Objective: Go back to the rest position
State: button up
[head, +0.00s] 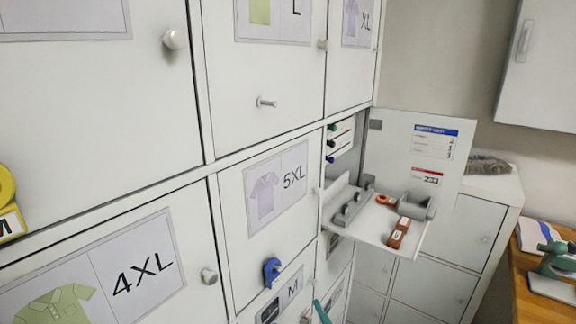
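I see no part of my gripper or arm that I can make out in the head view, so whether it is open or shut is hidden from me. The view is filled by a wall of white lockers. One locker compartment stands open at the right, with its white door (415,150) swung out and a white shelf (385,234) sticking out below it. On the shelf are grey fittings (351,208) and a brown-orange object (399,233).
A blue piece (271,271) sticks out below 5XL. A wooden table (546,303) with a green device (556,262) stands right. A wall cabinet (543,75) hangs above.

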jog(key=s+a+f+m+g+h, duration=0.25)
jog(key=s+f+m+h, duration=0.5)
jog(key=s+f, duration=0.9)
jog(key=s+m+y, duration=0.1)
jog(key=s+y, duration=0.1)
jog(key=s, duration=1.6)
jog(key=shift+s+f, duration=0.15)
jog(key=shift+s, duration=0.05)
